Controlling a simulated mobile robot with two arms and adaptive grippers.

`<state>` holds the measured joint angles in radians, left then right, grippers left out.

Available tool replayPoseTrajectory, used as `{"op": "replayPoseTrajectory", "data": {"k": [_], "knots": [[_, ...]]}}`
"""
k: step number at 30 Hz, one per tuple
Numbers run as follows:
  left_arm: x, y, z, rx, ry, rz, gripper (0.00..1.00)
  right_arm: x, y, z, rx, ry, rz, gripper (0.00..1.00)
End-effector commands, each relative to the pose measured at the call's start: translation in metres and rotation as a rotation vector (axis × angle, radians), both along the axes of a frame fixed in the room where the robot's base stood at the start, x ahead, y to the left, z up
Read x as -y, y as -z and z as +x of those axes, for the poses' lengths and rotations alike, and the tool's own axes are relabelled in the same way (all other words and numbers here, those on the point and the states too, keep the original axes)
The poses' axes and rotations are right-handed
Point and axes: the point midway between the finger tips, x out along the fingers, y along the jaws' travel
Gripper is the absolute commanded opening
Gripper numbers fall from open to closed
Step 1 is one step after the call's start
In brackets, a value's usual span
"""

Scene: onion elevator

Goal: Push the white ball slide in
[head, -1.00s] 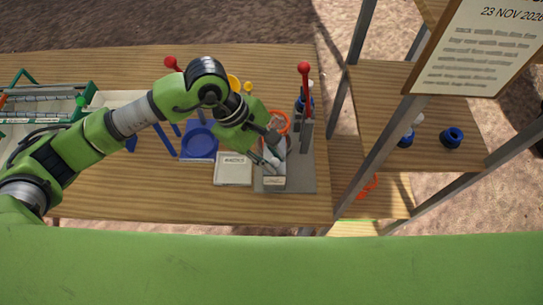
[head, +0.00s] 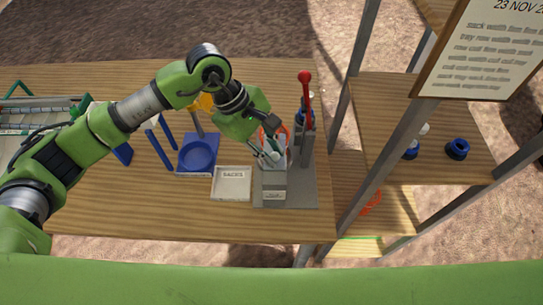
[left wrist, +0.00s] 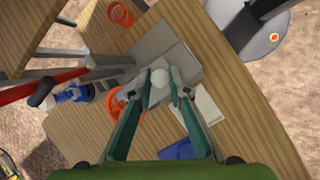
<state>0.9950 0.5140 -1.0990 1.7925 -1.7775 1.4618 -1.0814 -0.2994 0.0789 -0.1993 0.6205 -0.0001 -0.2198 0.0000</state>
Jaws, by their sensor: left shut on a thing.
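My left gripper (head: 268,153) reaches over a grey station (head: 298,190) at the right end of the table, above its pale labelled block (head: 274,184). My right gripper is not in view.
A red-topped lever (head: 305,78) stands upright just right of the gripper. An orange ring (head: 283,131) is behind it.

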Motion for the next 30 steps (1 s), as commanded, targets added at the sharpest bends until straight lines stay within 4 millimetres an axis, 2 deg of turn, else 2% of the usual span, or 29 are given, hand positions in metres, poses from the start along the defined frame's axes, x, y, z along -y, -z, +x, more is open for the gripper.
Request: {"op": "replayPoseTrajectory", "data": {"k": [5, 6, 8, 9, 24, 30], "knots": [[-0.0006, -0.0006, 0.0022, 0.004, -0.004, 0.000, 0.00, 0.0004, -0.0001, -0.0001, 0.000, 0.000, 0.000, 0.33], [-0.0006, -0.0006, 0.0022, 0.005, -0.004, 0.001, 0.20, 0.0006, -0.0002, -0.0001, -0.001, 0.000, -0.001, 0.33], [-0.0007, -0.0007, 0.0024, 0.005, -0.004, 0.001, 0.35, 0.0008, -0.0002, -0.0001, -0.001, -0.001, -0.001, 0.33], [-0.0006, -0.0006, 0.0022, 0.005, -0.004, 0.001, 0.37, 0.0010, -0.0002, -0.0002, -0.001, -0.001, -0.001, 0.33], [-0.0002, -0.0007, 0.0013, 0.003, -0.002, 0.000, 0.37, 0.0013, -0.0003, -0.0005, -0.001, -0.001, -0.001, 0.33], [0.0000, -0.0097, 0.0017, 0.005, -0.002, -0.001, 0.37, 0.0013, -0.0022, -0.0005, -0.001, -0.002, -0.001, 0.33]]}}
